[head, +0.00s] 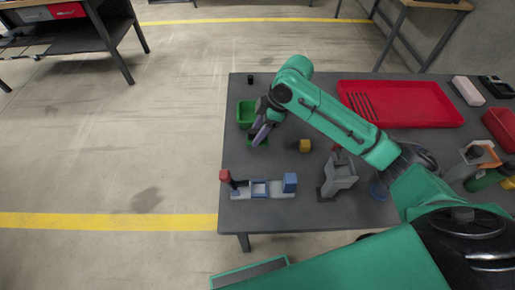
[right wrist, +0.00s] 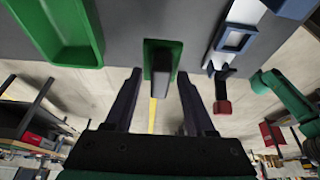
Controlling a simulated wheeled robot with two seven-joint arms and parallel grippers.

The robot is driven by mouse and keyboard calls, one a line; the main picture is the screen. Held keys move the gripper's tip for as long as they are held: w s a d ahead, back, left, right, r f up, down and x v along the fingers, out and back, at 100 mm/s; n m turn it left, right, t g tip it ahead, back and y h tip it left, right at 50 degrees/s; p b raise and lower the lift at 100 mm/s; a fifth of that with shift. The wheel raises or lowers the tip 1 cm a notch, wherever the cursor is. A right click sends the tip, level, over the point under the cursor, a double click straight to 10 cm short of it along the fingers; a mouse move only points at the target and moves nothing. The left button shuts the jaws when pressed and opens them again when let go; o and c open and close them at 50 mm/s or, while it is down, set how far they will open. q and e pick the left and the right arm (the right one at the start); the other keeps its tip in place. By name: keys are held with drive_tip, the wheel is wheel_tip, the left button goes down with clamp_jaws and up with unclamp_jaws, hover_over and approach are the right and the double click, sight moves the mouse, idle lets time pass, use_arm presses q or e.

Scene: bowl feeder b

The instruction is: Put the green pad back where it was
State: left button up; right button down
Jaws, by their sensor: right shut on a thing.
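The green pad (right wrist: 153,47) shows in the right wrist view between my fingertips, with a dark grey upright piece (right wrist: 161,76) in front of it. My right gripper (right wrist: 160,73) is shut on the pad, with one finger at each side. In the head view the pad (head: 250,141) is partly hidden by my right gripper (head: 258,138), near the table's left edge. It is just in front of the green bin (head: 246,114). I cannot tell whether the pad touches the table. My left gripper is not in view.
A pale fixture (head: 262,196) with blue and red parts stands in front. A red tray (head: 425,103) lies at the back. My right arm crosses the table.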

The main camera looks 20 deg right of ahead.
wheel_tip(320, 180, down, 9)
drive_tip(key=shift+d+p, duration=0.15)
drive_tip(key=shift+p, duration=0.15)
drive_tip(key=shift+c, duration=1.2)
unclamp_jaws()
drive_tip(key=v, duration=1.2)
drive_tip(key=shift+b, duration=0.4)
drive_tip(key=shift+s, duration=0.15)
